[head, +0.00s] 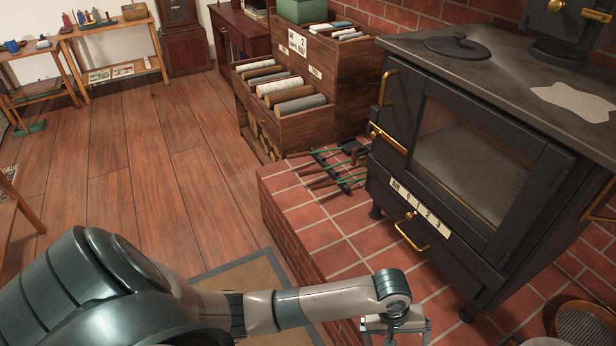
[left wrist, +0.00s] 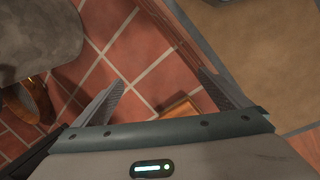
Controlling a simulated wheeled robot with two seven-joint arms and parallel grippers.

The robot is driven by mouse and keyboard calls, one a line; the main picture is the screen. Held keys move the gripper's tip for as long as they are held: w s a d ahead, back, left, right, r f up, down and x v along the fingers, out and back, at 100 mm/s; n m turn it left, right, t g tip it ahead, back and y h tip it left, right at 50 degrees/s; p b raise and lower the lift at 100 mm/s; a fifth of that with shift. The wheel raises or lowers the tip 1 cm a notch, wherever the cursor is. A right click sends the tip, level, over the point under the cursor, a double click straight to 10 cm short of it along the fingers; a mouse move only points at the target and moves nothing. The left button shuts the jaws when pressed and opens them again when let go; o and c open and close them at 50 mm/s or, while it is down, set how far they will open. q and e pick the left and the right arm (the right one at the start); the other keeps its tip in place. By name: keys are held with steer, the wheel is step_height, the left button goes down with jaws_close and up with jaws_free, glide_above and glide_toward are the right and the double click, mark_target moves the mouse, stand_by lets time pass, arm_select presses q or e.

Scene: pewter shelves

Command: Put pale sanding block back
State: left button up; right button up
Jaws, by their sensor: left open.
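My left gripper (head: 395,325) is low at the bottom of the head view, over the edge of the brick hearth. Its two fingers (left wrist: 161,78) are spread apart in the left wrist view, with nothing between the tips. A small light wood-coloured block (left wrist: 178,109) lies on the red hearth tiles, seen between the fingers near the gripper's body. Its lower part is hidden by the gripper; it may be the pale sanding block, but I cannot be sure. I cannot make out the block in the head view. My right gripper is not in view.
The black stove (head: 470,150) stands on the brick hearth (head: 345,225). Iron tools (head: 335,168) lie near its left side. A wooden rack of rolls (head: 305,125) stands behind. A tan mat (head: 250,285) lies beside the hearth.

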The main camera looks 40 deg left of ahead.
arm_select(q)
steer(key=s+a+m+t+y, duration=0.1)
steer(key=s+a+m, duration=0.3)
steer(key=s, duration=0.6)
steer(key=s+a+m+t+y, duration=0.1)
steer(key=s+a+m, duration=0.4)
steer(key=s, duration=0.5)
steer(key=a, duration=0.2)
steer(key=shift+a+r+t, duration=0.3)
steer(key=shift+r+t, duration=0.05)
steer(key=shift+t, duration=0.05)
